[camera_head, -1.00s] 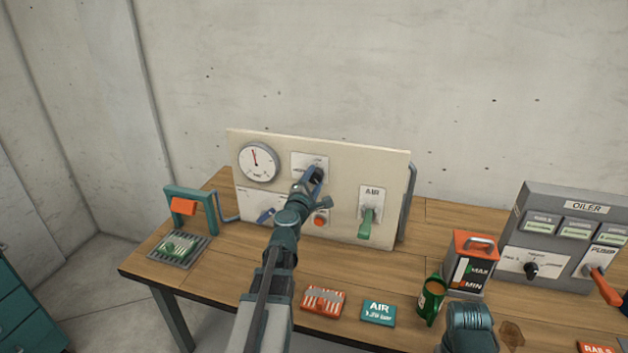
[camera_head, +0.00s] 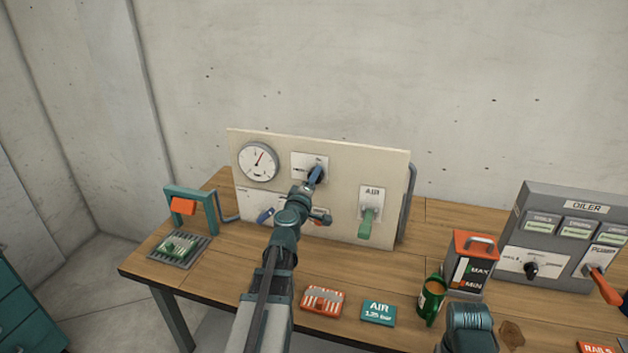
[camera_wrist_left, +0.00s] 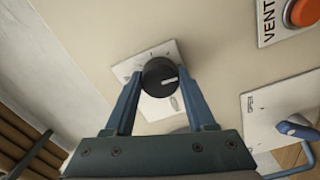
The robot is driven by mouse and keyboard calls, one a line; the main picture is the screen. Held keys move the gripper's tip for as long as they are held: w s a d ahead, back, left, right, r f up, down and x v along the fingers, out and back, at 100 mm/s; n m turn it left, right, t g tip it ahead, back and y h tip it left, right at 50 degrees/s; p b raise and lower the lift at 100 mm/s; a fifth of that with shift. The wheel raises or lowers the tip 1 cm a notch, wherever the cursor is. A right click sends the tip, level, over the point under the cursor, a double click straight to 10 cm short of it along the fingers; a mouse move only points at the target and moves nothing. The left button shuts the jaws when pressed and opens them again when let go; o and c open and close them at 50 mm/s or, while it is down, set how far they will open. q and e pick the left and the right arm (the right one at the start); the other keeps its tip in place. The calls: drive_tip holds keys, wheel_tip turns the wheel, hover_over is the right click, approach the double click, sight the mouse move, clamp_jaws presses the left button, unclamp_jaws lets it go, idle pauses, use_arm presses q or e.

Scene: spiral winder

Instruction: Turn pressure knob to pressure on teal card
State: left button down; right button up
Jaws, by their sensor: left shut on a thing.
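My left gripper (camera_head: 316,176) is shut on the black pressure knob (camera_wrist_left: 160,74), one finger on each side. The knob's white pointer line faces right in the left wrist view, and the fingers partly hide the knob in the head view. The round gauge (camera_head: 258,161) is at the panel's upper left, its needle leaning right of straight up. The teal card (camera_head: 378,312) lies on the table and reads AIR with a small figure that looks like 1.25 bar. Only part of my right arm shows at the lower right; its gripper is out of view.
The cream panel (camera_head: 340,215) also carries a green AIR lever (camera_head: 367,222) and an orange VENT button (camera_wrist_left: 303,12).

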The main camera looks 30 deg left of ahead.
use_arm(q)
drive_tip(key=shift+s+m, duration=0.1)
drive_tip(key=shift+m, duration=0.2)
idle(0.4)
drive_tip(key=shift+c, duration=1.2)
unclamp_jaws()
